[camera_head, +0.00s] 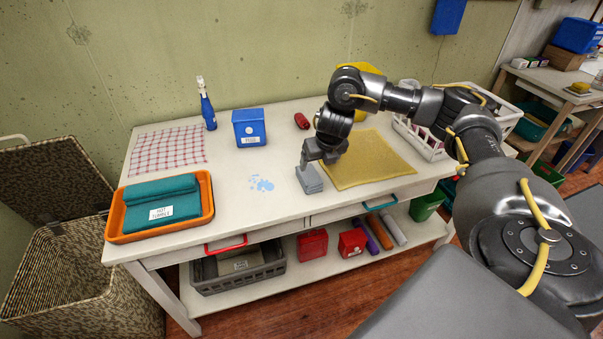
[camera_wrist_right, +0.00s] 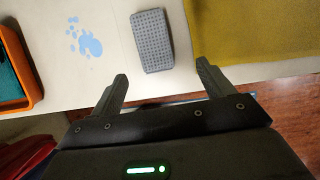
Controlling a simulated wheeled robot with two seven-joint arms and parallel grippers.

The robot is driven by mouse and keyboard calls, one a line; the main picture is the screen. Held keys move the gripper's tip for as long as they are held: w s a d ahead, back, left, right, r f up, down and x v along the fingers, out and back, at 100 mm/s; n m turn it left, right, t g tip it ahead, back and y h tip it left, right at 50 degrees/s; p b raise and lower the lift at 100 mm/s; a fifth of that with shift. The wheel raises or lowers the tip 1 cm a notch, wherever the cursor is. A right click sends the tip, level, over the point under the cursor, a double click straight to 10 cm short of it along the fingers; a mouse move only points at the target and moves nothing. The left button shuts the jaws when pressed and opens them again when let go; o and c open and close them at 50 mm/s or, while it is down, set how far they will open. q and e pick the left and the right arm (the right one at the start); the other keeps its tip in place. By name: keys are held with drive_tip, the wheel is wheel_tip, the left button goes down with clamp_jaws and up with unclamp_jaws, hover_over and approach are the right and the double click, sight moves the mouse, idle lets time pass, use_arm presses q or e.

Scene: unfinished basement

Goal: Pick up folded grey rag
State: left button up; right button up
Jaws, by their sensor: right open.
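The folded grey rag (camera_head: 309,179) lies on the white table, between a blue wet patch and a yellow mat. In the right wrist view the rag (camera_wrist_right: 152,40) shows as a small grey dotted rectangle, just beyond the fingertips and roughly between them. My right gripper (camera_head: 318,161) hangs over the rag in the head view and partly covers its far side. In the wrist view the right gripper (camera_wrist_right: 162,76) has its fingers spread, with nothing between them. My left gripper is not in view.
The yellow mat (camera_head: 366,160) lies right of the rag. The blue wet patch (camera_head: 262,184) is to its left. An orange tray (camera_head: 126,222) with teal towels is at the table's left end. A blue box (camera_head: 249,127) and a blue bottle (camera_head: 207,109) stand behind.

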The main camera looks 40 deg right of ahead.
sight(311, 177)
drive_tip(key=f+b, duration=0.1)
drive_tip(key=w+f, duration=0.1)
drive_tip(key=f, duration=0.1)
drive_tip(key=shift+a+b, duration=0.2)
drive_tip(key=shift+b, duration=0.2)
drive_tip(key=shift+w+x, duration=0.2)
drive_tip(key=shift+x, duration=0.9)
drive_tip(key=shift+f, duration=0.1)
drive_tip(key=x, duration=0.5)
drive_tip(key=shift+a, duration=0.15)
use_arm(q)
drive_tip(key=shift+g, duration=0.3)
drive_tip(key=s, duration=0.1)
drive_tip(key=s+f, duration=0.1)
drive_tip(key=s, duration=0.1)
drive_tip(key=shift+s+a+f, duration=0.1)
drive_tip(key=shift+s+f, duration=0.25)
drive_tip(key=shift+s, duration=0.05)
use_arm(e)
drive_tip(key=shift+c, duration=0.4)
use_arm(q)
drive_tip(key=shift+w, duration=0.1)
use_arm(e)
drive_tip(key=c, duration=1)
